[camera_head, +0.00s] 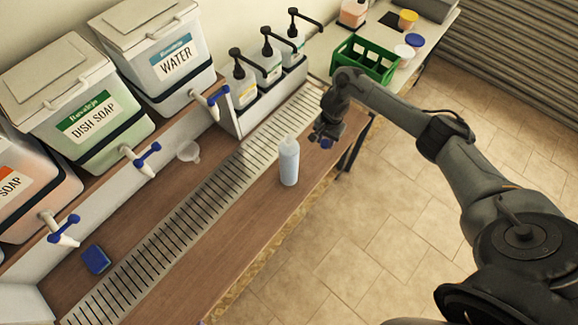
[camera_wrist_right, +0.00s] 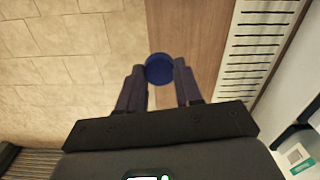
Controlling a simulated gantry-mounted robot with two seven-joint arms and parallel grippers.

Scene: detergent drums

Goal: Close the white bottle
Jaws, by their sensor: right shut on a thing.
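The white bottle (camera_head: 289,162) stands upright on the wooden counter near its front edge, beside the drain grate. It has a narrow neck at the top, and no cap shows on it. My right gripper (camera_head: 323,138) is up and to the right of the bottle, apart from it. In the right wrist view, the right gripper (camera_wrist_right: 160,82) is shut on a round dark blue cap (camera_wrist_right: 159,68), held between its fingertips. The bottle is not seen in that view. My left gripper is not in view.
Pump dispensers (camera_head: 268,62) stand in a holder behind the grate (camera_head: 190,205). Drums with blue-handled taps (camera_head: 147,156) line the left. A funnel (camera_head: 189,151) and a blue sponge (camera_head: 95,259) lie on the counter. A green crate (camera_head: 365,60) is at the back.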

